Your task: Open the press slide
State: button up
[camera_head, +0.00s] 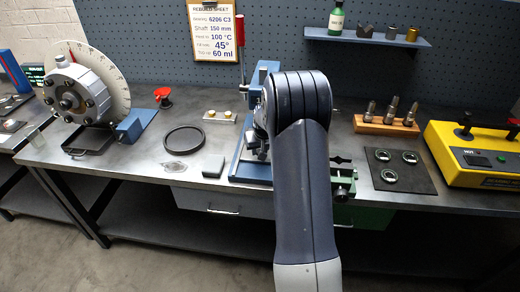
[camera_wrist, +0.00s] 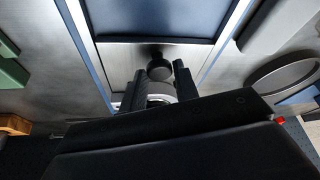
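The blue press (camera_head: 260,76) stands at the back of the bench, mostly hidden behind my arm. Its blue base (camera_head: 250,172) shows left of the arm. In the wrist view, a blue-edged dark panel (camera_wrist: 160,18) lies ahead with a grey metal strip below it. A dark round knob (camera_wrist: 160,68) stands out near the strip, which may be the press slide's handle. My gripper (camera_wrist: 157,84) is open, its two dark fingers on either side of the knob in the picture. Gaps show beside the knob; contact cannot be told.
A wooden rack (camera_head: 387,125) and a dark mat with bearings (camera_head: 385,181) stand farther right. A red-handled tool (camera_head: 240,44) rises behind.

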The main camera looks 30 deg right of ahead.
grip_shut()
jog(key=s+a+b, duration=0.4)
jog(key=s+a, duration=0.3)
jog(key=s, duration=0.4)
jog(key=shift+a+b, duration=0.2)
jog(key=shift+b, duration=0.1)
jog(key=shift+r, duration=0.1)
jog(key=shift+o, duration=2.3)
grip_release()
jog(key=d+v, duration=0.1)
jog(key=v, duration=0.9)
jog(key=shift+a+r, duration=0.35)
jog(key=shift+a, duration=0.1)
